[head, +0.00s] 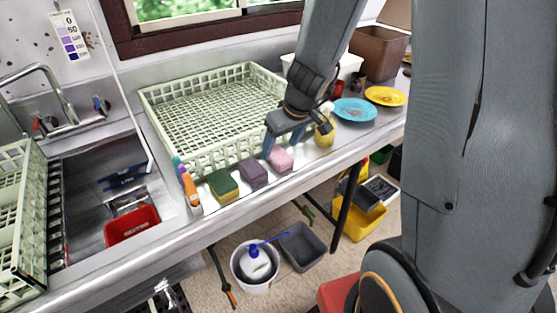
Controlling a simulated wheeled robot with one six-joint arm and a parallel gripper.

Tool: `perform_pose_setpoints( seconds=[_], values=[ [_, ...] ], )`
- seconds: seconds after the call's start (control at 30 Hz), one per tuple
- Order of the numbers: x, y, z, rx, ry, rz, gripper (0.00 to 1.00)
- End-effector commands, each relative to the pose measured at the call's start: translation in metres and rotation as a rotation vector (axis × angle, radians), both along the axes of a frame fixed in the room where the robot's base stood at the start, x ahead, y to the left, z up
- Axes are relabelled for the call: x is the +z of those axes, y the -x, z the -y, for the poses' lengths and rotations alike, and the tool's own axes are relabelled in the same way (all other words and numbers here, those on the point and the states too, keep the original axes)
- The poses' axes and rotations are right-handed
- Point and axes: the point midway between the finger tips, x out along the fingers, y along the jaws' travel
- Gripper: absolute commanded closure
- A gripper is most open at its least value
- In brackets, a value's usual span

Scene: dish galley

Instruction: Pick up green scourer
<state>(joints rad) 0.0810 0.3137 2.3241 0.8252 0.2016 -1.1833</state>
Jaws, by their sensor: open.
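The green scourer (223,186), a block with a dark green top and a yellowish side, lies on the counter's front strip in front of the pale dish rack. A purple sponge (254,173) lies just to its right, and a pink sponge (280,159) lies right of that. My gripper (284,146) is open and empty. It points down over the pink sponge, to the right of the green scourer and apart from it. The pink sponge is partly hidden behind a finger.
An orange-and-teal bottle (187,186) stands left of the scourer. The pale dish rack (165,141) borders it behind. A yellow spray bottle (325,132), blue plate (355,110) and yellow plate (386,96) are at right. The sink (90,190) is at left.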

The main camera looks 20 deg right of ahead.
Motion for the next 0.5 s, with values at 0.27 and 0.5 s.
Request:
perform_pose_setpoints(
  seconds=[0.27,0.5],
  values=[
    [-0.032,-0.012,-0.003,0.000,0.000,-0.002,0.34],
    [-0.032,-0.013,-0.003,-0.001,0.000,0.000,0.34]
  ],
)
